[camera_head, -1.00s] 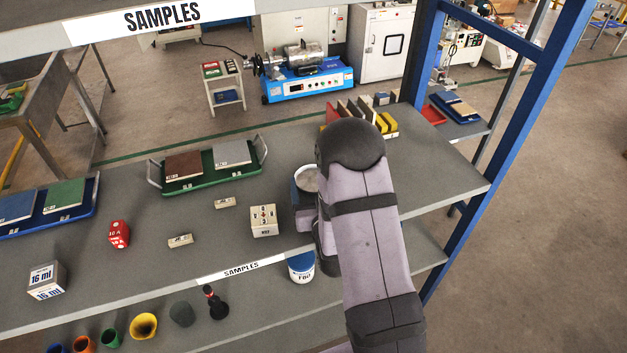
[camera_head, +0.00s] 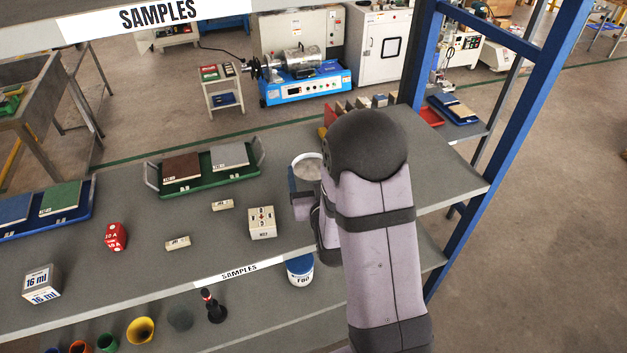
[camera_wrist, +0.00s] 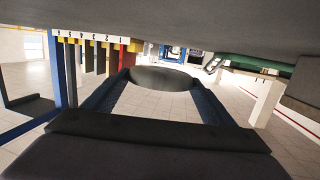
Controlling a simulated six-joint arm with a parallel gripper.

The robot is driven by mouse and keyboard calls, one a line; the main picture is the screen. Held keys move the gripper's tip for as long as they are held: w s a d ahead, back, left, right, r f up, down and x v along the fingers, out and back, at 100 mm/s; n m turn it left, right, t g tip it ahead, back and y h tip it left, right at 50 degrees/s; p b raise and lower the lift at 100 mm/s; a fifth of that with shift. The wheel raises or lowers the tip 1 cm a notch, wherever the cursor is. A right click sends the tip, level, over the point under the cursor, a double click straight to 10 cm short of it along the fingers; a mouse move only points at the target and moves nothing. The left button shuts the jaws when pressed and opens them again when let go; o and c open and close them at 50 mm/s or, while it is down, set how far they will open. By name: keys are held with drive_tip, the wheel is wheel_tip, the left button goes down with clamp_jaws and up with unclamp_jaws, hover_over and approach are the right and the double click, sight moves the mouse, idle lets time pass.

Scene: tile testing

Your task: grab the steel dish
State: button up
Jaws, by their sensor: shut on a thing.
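The steel dish (camera_head: 307,166), round and pale grey, shows in the head view just left of my arm, over the grey shelf. My gripper (camera_head: 304,183) is shut on it, and its blue finger shows on the near left side of the dish. My arm hides the right side of the gripper. In the wrist view the dish (camera_wrist: 164,76) is a dark grey oval held between the two blue fingers of my gripper (camera_wrist: 160,88). The dish seems to be held a little above the shelf, but the gap is hard to see.
A white marked block (camera_head: 262,223) stands left of my gripper. A green tray (camera_head: 206,183) with two tiles lies farther left. A colored sample stand (camera_head: 332,113) is behind my arm. A blue shelf post (camera_head: 497,170) rises at the right.

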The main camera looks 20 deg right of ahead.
sight(314, 177)
drive_tip(key=shift+r+b, duration=0.3)
drive_tip(key=shift+r, duration=2.35)
